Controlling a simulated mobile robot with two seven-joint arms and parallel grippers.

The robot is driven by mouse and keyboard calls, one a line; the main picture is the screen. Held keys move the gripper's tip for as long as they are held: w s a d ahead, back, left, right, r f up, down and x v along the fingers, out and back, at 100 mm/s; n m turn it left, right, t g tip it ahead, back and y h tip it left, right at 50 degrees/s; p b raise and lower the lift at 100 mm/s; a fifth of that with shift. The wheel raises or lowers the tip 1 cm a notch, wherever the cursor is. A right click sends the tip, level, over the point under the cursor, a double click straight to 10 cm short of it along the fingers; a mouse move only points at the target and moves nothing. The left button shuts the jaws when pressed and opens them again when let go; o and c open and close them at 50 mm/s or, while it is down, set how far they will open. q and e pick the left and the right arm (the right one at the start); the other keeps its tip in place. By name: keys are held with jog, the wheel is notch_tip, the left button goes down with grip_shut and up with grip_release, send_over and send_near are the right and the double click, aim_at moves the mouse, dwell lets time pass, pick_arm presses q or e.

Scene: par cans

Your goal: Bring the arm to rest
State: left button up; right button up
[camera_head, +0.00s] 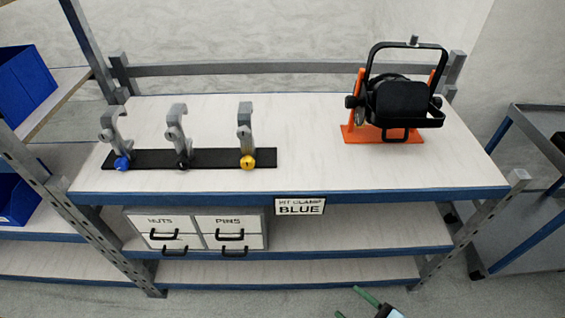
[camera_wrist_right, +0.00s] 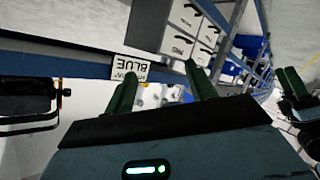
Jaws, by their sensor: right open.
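My right gripper (camera_head: 347,301) is at the bottom edge of the head view, in front of the bench and apart from it. Its two green fingers stand apart with nothing between them, as the right wrist view (camera_wrist_right: 160,78) also shows. What seems to be my left gripper (camera_wrist_right: 291,82) is at the right edge of the wrist view; its finger gap is unclear. On the bench (camera_head: 310,120), three grey clamps with a blue (camera_head: 122,163), a black (camera_head: 183,163) and a yellow knob (camera_head: 248,162) stand on a black strip (camera_head: 212,158).
A black lamp (camera_head: 400,103) sits in an orange stand (camera_head: 352,132) at the bench's right. A sign (camera_head: 300,206) reading "PIT CLAMP BLUE" hangs on the front edge. Drawers marked NUTS and PINS (camera_head: 196,227) are below. A grey cart (camera_head: 530,200) stands at right.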

jog(key=s+d+f+m+g+h, duration=0.25)
jog(key=s+d+f, duration=0.2)
jog(key=d, duration=0.35)
jog(key=s+d+f+m+g+h, duration=0.1)
jog(key=s+d+f+m+h, duration=0.25)
jog(key=s+d, duration=0.35)
jog(key=w+a+r+m+t, duration=0.1)
jog(key=a+m, duration=0.4)
jog(key=a, duration=0.6)
jog(key=shift+w, duration=0.25)
